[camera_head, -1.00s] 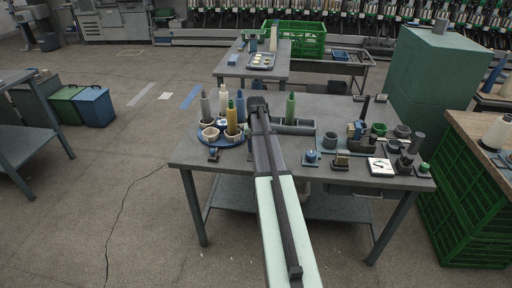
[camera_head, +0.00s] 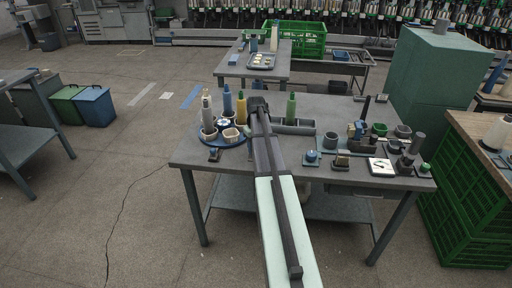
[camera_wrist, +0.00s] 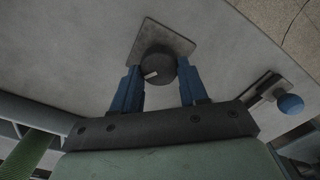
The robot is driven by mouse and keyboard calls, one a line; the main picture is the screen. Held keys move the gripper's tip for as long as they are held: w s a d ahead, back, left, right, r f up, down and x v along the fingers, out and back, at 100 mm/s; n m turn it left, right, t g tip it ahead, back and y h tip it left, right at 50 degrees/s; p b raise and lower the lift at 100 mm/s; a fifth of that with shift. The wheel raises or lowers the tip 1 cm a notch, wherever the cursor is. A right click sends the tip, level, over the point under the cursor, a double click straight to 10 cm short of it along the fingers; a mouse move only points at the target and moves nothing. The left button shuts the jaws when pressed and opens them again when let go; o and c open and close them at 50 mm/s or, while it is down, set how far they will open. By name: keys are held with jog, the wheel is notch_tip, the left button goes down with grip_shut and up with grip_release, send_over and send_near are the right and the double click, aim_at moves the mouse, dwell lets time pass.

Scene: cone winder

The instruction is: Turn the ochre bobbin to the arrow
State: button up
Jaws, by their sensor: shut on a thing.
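The ochre bobbin (camera_head: 242,109) stands upright on the right side of the blue turntable (camera_head: 213,143) at the table's left, just left of my gripper in the head view. A blue bobbin (camera_head: 227,101) stands behind and left of it, and a grey bobbin (camera_head: 207,119) at the left. In the wrist view, the blue fingers of my gripper (camera_wrist: 161,90) are shut on a dark round knob (camera_wrist: 157,66) with a pale mark, set on a square plate (camera_wrist: 178,40). In the head view my arm hides the knob. I cannot make out the arrow for certain.
A green bobbin (camera_head: 290,106) stands by a grey tray (camera_head: 300,129) right of my arm. A small block with blue on it (camera_head: 214,154) sits before the turntable. Several fixtures, including a white dial plate (camera_head: 381,168), crowd the table's right side.

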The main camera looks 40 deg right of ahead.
dwell(0.4)
jog(key=o, duration=1.1)
jog(key=shift+c, duration=0.2)
jog(key=shift+r, duration=0.1)
notch_tip(320, 180, up, 14)
jog(key=shift+f, duration=0.2)
